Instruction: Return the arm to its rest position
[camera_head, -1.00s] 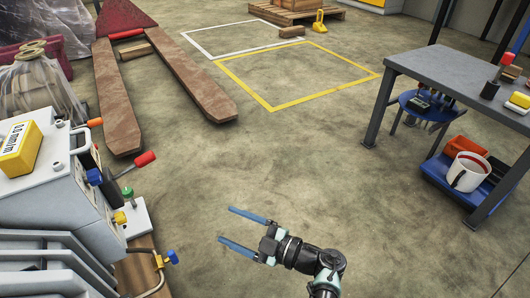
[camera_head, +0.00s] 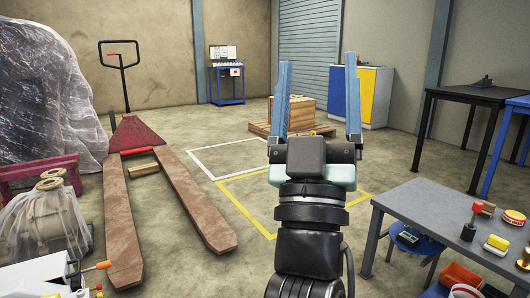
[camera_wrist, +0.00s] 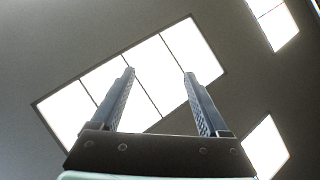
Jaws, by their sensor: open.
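My gripper (camera_head: 317,100) points straight up in the head view, near the middle of the picture. Its two blue fingers stand wide apart with nothing between them. My arm rises from the bottom edge of the head view in front of the floor markings. In the wrist view, my gripper (camera_wrist: 158,88) also shows open and empty, facing the ceiling with its bright light panels (camera_wrist: 130,85).
A grey workbench (camera_head: 425,205) with small items stands at the right. A pallet jack (camera_head: 122,225) is at the left, beside wrapped goods (camera_head: 45,100). A wooden crate (camera_head: 301,112) sits on a pallet behind my gripper. Open floor lies between jack and bench.

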